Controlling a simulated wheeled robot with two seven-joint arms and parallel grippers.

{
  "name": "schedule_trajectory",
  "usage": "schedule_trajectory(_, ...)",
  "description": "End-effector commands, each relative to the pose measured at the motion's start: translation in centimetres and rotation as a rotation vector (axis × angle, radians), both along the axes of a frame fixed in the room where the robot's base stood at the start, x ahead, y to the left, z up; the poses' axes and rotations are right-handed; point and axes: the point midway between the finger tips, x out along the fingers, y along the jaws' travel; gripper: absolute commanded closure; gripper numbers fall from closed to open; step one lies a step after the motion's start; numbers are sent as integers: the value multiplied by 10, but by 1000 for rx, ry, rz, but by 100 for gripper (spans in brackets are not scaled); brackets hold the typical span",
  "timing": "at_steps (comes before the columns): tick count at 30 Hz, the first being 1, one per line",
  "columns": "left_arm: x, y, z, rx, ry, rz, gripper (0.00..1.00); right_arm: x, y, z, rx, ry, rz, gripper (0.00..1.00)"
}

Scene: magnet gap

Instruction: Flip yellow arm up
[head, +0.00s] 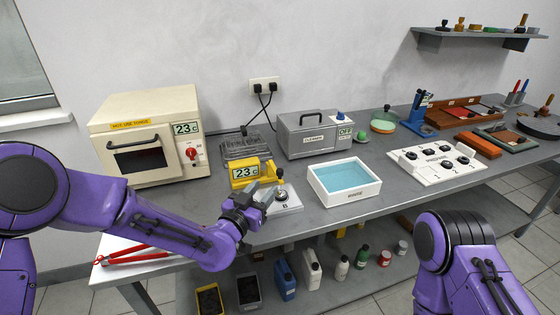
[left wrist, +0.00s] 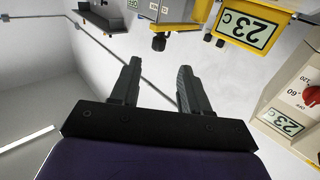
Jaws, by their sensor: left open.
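My left gripper (head: 262,196) is open and empty. It is just in front of the yellow unit, beside a white plate with a round knob (head: 287,199). In the left wrist view the spread fingers (left wrist: 158,82) have nothing between them. My right gripper is out of view.
A cream oven (head: 150,130) stands at the back left, and a grey box with a handle (head: 310,137) at the back. A white tray of blue liquid (head: 345,196) is right of the gripper. Red-handled tongs (head: 130,258) lie at the front left. Bottles stand on the lower shelf.

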Motion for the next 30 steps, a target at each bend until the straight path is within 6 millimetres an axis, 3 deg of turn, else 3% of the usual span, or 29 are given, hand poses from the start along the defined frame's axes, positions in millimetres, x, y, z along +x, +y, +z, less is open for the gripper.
schedule_trajectory(15, 83, -42, 1, 1, -2, 1, 54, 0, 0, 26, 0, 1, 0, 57)
schedule_trajectory(27, 93, -48, 0, 2, -1, -2, 54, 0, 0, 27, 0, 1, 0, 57)
schedule_trajectory(30, 92, -48, 0, 2, -1, -2, 87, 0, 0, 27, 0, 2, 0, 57)
